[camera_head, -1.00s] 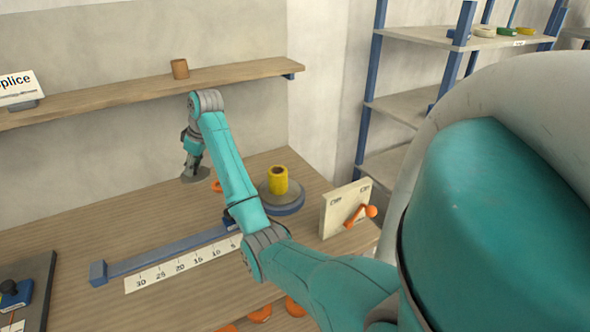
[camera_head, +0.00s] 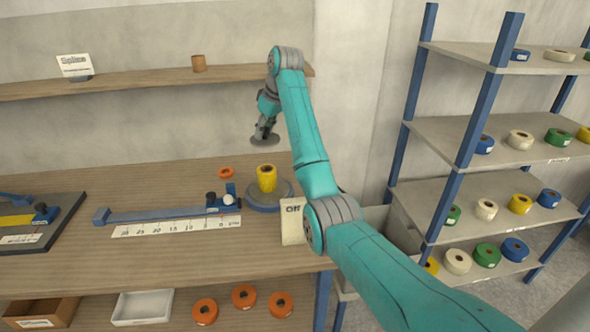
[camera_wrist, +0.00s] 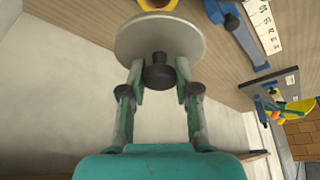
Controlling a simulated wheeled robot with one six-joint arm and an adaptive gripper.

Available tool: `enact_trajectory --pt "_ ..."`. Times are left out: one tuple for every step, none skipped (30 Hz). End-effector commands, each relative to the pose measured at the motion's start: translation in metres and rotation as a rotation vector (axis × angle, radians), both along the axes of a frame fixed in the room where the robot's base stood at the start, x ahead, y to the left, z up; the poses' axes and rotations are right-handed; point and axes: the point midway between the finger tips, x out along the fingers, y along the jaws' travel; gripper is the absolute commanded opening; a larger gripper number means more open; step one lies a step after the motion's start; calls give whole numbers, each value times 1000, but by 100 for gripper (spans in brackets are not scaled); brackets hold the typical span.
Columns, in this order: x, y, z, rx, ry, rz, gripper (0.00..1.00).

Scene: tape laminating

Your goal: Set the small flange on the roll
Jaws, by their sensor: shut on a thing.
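My gripper (camera_head: 264,128) is shut on the small flange (camera_head: 265,141), a grey round disc, and holds it above the table, beside the wall. In the wrist view the disc (camera_wrist: 160,34) hangs beyond my fingers (camera_wrist: 158,82), which grip its dark central knob. The yellow roll (camera_head: 267,178) stands upright on a round blue-grey base (camera_head: 284,196) on the table. The flange is above the roll and apart from it. In the wrist view the disc hides most of the roll; a yellow edge (camera_wrist: 157,4) shows past it.
A blue bar (camera_head: 160,214) and a white number scale (camera_head: 180,227) lie left of the base. A wall shelf (camera_head: 130,83) runs above the table.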

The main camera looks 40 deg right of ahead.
Motion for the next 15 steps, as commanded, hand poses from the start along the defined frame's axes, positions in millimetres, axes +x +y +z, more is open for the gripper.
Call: enact_trajectory --pt "1 2 -3 0 1 1 0" --pt "1 2 -5 1 1 3 0" --pt "1 2 -9 1 2 3 0" --pt "1 2 -14 1 2 2 0" --pt "1 2 -19 2 2 2 0" --pt "1 2 -25 1 2 2 0" --pt "1 2 -31 2 2 2 0" --pt "1 2 -36 2 3 2 0" --pt "1 2 -44 2 3 2 0" --pt "1 2 -48 1 2 2 0" --pt "1 2 -52 1 1 2 0" --pt "1 2 -57 1 1 2 0" --pt "1 2 -60 1 1 2 0" --pt "1 2 -62 1 1 2 0" --pt "1 2 -64 1 1 2 0"
